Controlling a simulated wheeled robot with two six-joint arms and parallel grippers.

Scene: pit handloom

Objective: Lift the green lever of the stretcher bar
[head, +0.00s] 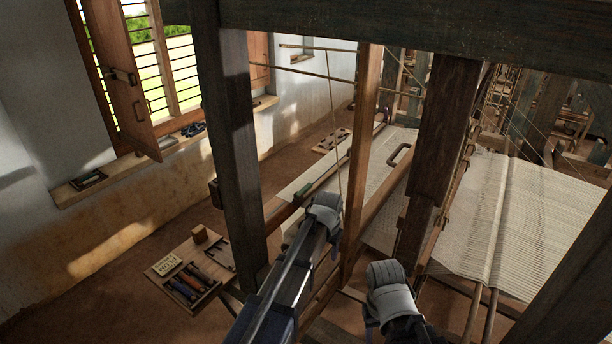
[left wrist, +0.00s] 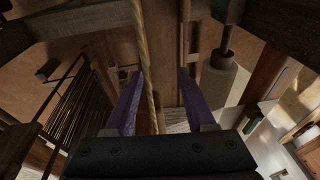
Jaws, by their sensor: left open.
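A small dark green piece (head: 301,194), which looks like the green lever, sits on a slim wooden bar (head: 325,178) by the pale cloth (head: 310,180). My left gripper (head: 330,238) is just right of it and nearer to me, its fingers mostly hidden behind the wrist. In the left wrist view its purple fingers (left wrist: 160,88) stand apart, with a rope (left wrist: 146,60) crossing between them. A dark green piece (left wrist: 250,114) lies to the right there, outside the fingers. My right gripper (head: 372,318) is low in the middle; its jaws are not clear.
A dark post (head: 230,150) stands left of my left arm and a lighter post (head: 362,130) to its right. A thick post (head: 440,140) and white warp (head: 510,215) are at right. A tool tray (head: 187,285) lies at lower left.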

